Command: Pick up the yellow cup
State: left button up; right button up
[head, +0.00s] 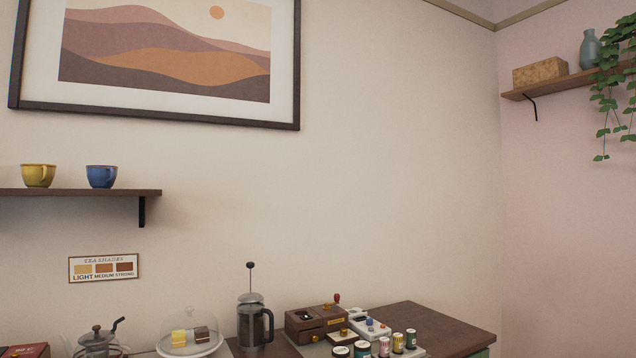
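The yellow cup (38,176) stands upright near the left end of a dark wall shelf (120,192), in the head view. Neither of my grippers is in view.
Below is a dark counter (440,326) with a French press (252,320), a glass dome (191,328) over cake pieces, a kettle (97,340), a wooden box (316,322) and several small jars. A tea sign (104,267) hangs under the shelf. The shelf's right end is clear.

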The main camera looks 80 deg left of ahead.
aim_at(37, 175)
jog(key=u, duration=0.35)
jog(key=i+u, duration=0.15)
jog(key=u, duration=0.25)
jog(key=l+u, duration=0.1)
jog(key=u, duration=0.25)
